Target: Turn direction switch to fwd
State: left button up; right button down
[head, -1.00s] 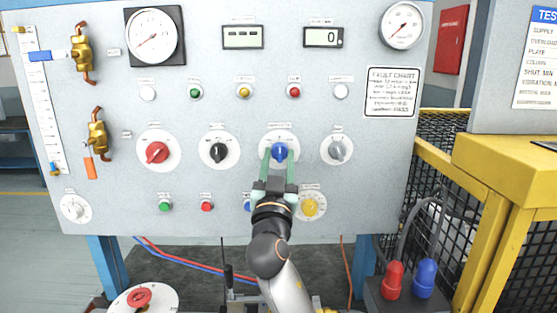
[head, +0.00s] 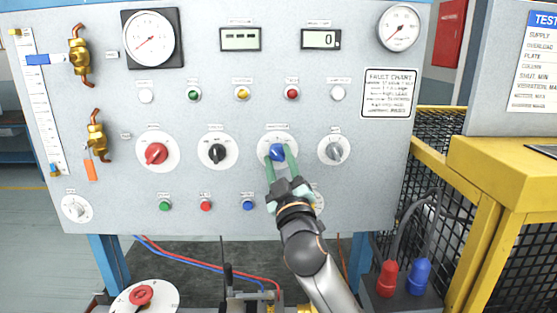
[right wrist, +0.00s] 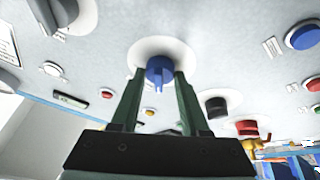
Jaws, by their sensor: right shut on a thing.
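The blue rotary knob (head: 277,152) sits on a white round dial in the middle row of the grey panel, third from the left. Its label above is too small to read. My right gripper (head: 280,163) is at this knob, its green fingers one on each side and shut on it. The right wrist view shows the blue knob (right wrist: 159,72) between the two fingertips (right wrist: 159,80). The knob's pointer looks tilted in the head view. My left gripper is not in view.
A black knob (head: 217,153) and a grey knob (head: 335,150) flank the blue one, with a red knob (head: 156,153) further left. A yellow frame (head: 500,170) stands at the right.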

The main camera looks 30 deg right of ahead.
jog(key=shift+d+r+n+y, duration=0.1)
jog(key=shift+n+y, duration=0.3)
jog(key=shift+n, duration=0.4)
jog(key=shift+c, duration=2)
grip_release()
jog(key=shift+s+a+f, duration=0.2)
jog(key=shift+s+f, duration=0.15)
jog(key=shift+s, duration=0.05)
jog(key=b+v, duration=0.3)
jog(key=v, duration=0.8)
jog(key=shift+s+b, duration=0.3)
